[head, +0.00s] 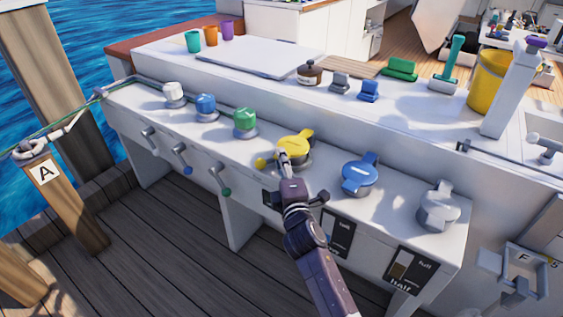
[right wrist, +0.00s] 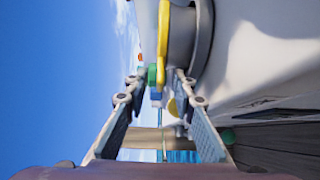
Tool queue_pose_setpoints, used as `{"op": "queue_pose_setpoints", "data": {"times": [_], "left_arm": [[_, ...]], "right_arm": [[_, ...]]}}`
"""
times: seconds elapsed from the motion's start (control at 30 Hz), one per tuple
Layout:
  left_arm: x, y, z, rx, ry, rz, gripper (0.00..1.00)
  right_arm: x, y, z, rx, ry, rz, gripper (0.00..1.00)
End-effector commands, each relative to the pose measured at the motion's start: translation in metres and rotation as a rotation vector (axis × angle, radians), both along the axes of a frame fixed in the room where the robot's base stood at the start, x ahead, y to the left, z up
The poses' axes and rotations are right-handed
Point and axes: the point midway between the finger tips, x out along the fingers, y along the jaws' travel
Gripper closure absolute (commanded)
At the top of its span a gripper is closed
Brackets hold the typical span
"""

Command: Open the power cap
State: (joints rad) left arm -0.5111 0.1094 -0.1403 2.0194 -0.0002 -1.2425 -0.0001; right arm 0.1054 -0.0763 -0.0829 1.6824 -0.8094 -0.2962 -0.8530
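Three flat caps with handles sit on grey round bases along the front of the white console: a yellow cap (head: 296,144), a blue cap (head: 360,175) and a grey cap (head: 438,207). I cannot read which one is labelled power. My right gripper (head: 283,158) is at the near-left edge of the yellow cap. In the right wrist view the yellow cap (right wrist: 163,45) and its base are just beyond the fingertips. My left gripper is not in view.
White, blue and green knobs (head: 245,121) stand left of the yellow cap, with levers (head: 220,181) on the front face below. The upper shelf holds cups, a brown pot (head: 310,74) and a yellow bucket (head: 489,82). Black "half" and "full" panels (head: 409,263) are on the lower front.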

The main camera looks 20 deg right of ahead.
Motion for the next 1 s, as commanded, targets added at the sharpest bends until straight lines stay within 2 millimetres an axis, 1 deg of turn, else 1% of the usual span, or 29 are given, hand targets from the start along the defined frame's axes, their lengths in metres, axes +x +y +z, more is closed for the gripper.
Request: {"op": "queue_pose_setpoints", "data": {"times": [0.3,0.5,0.53,1.0], "left_arm": [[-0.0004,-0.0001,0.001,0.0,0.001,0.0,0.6],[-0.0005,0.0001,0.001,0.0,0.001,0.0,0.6],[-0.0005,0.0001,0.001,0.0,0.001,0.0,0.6],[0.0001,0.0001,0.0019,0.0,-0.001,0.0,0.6]], "right_arm": [[0.0021,-0.0006,-0.0007,0.0,0.001,0.0,0.77],[0.002,-0.0006,-0.0006,0.0,0.001,0.0,0.99],[0.0021,-0.0005,-0.0007,0.0,0.001,0.0,1.0],[0.0025,-0.0003,-0.0005,0.001,0.003,0.0,1.0]]}}
